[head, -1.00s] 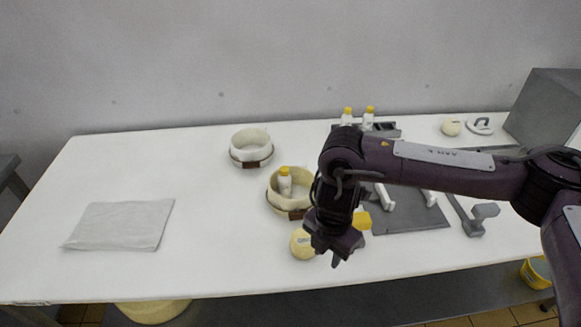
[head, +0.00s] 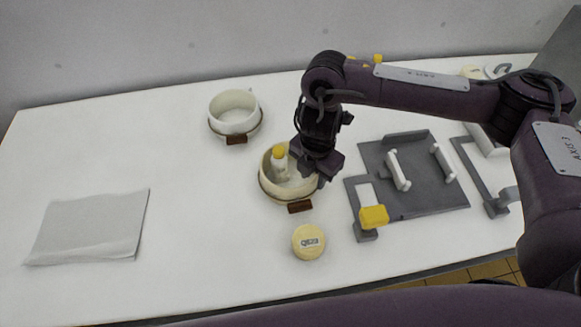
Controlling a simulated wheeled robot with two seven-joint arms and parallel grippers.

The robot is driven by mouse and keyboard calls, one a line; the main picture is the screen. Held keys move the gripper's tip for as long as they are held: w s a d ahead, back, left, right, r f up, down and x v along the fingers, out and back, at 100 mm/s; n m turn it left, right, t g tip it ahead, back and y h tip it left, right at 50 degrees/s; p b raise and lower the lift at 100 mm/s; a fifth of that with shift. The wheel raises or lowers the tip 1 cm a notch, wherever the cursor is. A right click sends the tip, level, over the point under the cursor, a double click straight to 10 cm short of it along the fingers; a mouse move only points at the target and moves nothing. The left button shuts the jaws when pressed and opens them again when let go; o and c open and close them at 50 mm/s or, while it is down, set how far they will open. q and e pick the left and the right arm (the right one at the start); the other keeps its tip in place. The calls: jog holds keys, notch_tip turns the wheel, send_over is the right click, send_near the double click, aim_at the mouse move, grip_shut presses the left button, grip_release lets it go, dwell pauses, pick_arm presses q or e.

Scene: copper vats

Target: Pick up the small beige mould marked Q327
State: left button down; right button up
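Two round beige moulds with dark bands and brown tags stand on the white table. The nearer mould (head: 268,190) has a white bottle with a yellow cap (head: 280,163) inside it. I cannot read a mark on either tag. My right gripper (head: 322,180) points down at the right rim of the nearer mould and covers part of it. Its fingers are dark and partly hidden, so I cannot tell whether they are open or touch the rim. My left gripper is not in view.
A round yellow piece (head: 308,242) with a label that looks like Q523 lies in front. A grey fixture (head: 430,200) with white bars and a yellow block (head: 374,216) stands to the right. A white sheet (head: 88,228) lies at the left, with clear table between.

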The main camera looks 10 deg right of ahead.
aim_at(313, 184)
notch_tip(313, 184, down, 4)
jog(key=shift+d+f+b, duration=0.1)
jog(key=shift+d+b, duration=0.05)
jog(key=shift+b, duration=0.2)
jog(key=shift+w+f, duration=0.1)
jog(key=shift+f, duration=0.1)
grip_shut()
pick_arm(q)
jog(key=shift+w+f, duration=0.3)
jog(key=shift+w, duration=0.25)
pick_arm(e)
jog(key=shift+r, duration=0.1)
